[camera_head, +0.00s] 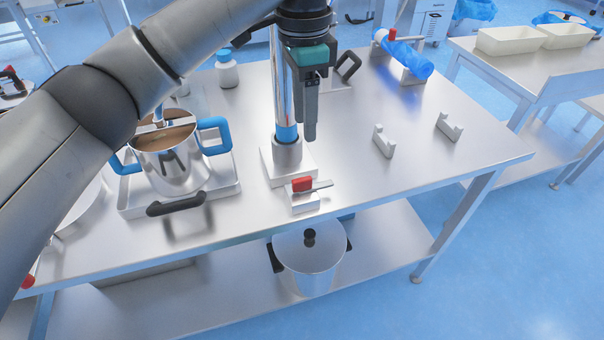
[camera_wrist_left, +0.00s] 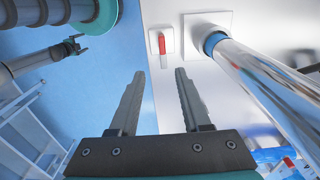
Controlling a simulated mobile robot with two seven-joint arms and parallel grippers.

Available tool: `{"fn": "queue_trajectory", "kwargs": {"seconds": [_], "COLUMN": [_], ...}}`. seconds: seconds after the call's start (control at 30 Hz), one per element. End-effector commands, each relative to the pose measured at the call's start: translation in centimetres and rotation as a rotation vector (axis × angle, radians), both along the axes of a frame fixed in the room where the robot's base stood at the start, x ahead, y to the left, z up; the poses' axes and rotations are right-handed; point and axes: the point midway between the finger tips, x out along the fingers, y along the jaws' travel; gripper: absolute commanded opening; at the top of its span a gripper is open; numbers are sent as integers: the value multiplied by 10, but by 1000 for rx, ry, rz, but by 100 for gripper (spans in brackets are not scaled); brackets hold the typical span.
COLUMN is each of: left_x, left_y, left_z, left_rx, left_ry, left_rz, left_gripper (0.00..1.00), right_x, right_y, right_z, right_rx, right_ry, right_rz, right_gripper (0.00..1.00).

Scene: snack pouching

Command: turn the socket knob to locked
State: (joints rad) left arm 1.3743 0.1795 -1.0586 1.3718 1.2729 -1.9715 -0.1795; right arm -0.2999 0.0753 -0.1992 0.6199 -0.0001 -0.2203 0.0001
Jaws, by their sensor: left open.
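The socket knob is a small red handle (camera_head: 302,184) on a pale block at the front of the table, with a thin metal bar running to its right. It also shows as a red knob in the left wrist view (camera_wrist_left: 162,44). Just behind it stands the socket, a white square base (camera_head: 274,165) with a metal post (camera_head: 284,90) upright in it and a blue ring low on the post. My left gripper (camera_head: 309,136) points down above and behind the knob, apart from it. Its fingers (camera_wrist_left: 160,76) are open and empty, with the knob beyond them.
A steel pot with blue handles (camera_head: 170,158) stands on a tray at left. Two white cradles (camera_head: 384,142) and a blue roll (camera_head: 408,60) are at right. A lidded pot (camera_head: 308,262) sits on the lower shelf. Another arm's gripper (camera_wrist_left: 68,48) shows small in the left wrist view.

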Motion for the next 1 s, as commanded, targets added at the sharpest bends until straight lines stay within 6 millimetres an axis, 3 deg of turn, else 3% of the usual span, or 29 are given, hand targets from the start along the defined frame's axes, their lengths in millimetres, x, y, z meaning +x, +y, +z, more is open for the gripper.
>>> {"fn": "queue_trajectory", "kwargs": {"seconds": [0.13, 0.27, 0.7, 1.0], "left_x": [3, 3, 2, 2], "left_y": [5, 5, 5, 5], "left_z": [9, -2, -94, -135], "left_rx": [19, 19, 19, 18], "left_ry": [0, 2, 2, 0], "left_rz": [4, 4, 3, 2], "left_gripper": [48, 48, 48, 48], "right_x": [0, 0, 0, 1], "right_y": [0, 0, -4, -5], "right_z": [-1, -4, -26, -36], "right_rx": [0, -1, -4, -7], "right_ry": [0, 0, 0, -2], "right_rz": [0, 0, 2, 1], "right_gripper": [88, 88, 88, 88]}}
